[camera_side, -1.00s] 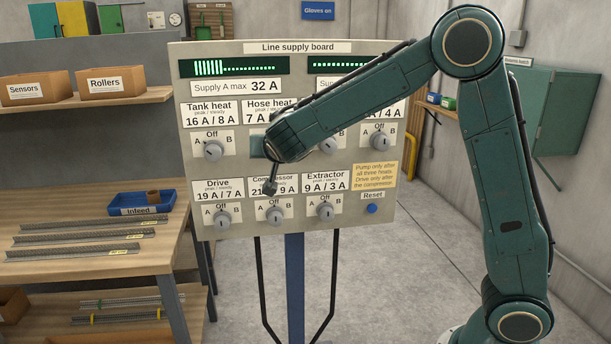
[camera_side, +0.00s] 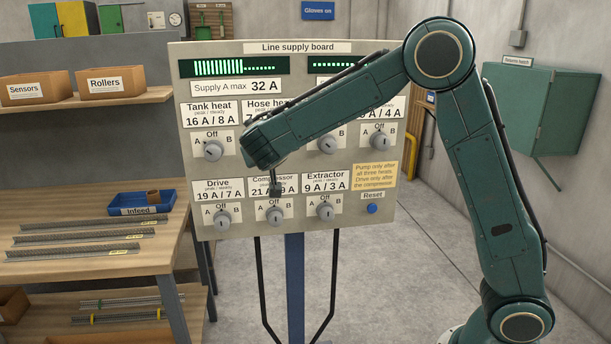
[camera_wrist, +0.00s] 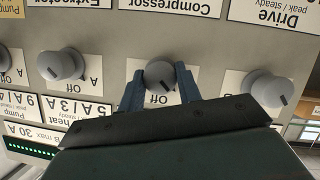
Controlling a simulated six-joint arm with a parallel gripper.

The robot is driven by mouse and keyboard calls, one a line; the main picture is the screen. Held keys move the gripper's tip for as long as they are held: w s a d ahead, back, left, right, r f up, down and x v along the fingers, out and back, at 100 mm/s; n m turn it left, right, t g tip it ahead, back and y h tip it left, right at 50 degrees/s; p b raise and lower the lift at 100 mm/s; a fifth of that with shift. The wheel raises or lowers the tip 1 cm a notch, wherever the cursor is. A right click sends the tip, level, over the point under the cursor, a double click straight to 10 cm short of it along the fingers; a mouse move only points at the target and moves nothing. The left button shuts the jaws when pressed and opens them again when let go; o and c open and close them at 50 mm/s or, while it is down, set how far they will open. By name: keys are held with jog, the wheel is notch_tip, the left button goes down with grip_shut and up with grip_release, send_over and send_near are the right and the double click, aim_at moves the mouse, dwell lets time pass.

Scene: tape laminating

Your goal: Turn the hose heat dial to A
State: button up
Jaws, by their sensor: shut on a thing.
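The hose heat dial (camera_wrist: 160,76) is a round grey knob, upside down in the wrist view, with "Off" printed beside it. My gripper (camera_wrist: 159,72) is shut on it, one blue finger on each side. In the side view my wrist hides the dial and the fingers; part of the Hose heat label (camera_side: 265,104) shows above. The Supply A meter (camera_side: 233,67) has bright green bars over roughly its left half.
The tank heat dial (camera_side: 213,150) is close on the left. Below are the drive (camera_side: 222,219), compressor (camera_side: 275,215) and extractor (camera_side: 325,211) dials. A blue Reset button (camera_side: 372,208) sits at the lower right. My forearm crosses the board's right half.

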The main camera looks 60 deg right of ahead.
jog(key=o, duration=1)
jog(key=v, duration=1.3)
jog(key=shift+s+a, duration=0.2)
jog(key=shift+a, duration=0.1)
jog(key=shift+d+r, duration=0.1)
jog(key=shift+r, duration=0.05)
jog(key=s+d+f+n+g+y, duration=0.2)
jog(key=s+d+y, duration=0.3)
jog(key=s, duration=0.4)
jog(key=s+a+f+n+y, duration=0.2)
jog(key=s, duration=0.6)
jog(key=s+a+f+n+g+y, duration=0.1)
jog(key=s+f+n+y, duration=0.1)
jog(key=s, duration=0.7)
jog(key=shift+s+a+f+y, duration=0.2)
jog(key=shift+a+f+y, duration=0.25)
jog(key=shift+y, duration=0.35)
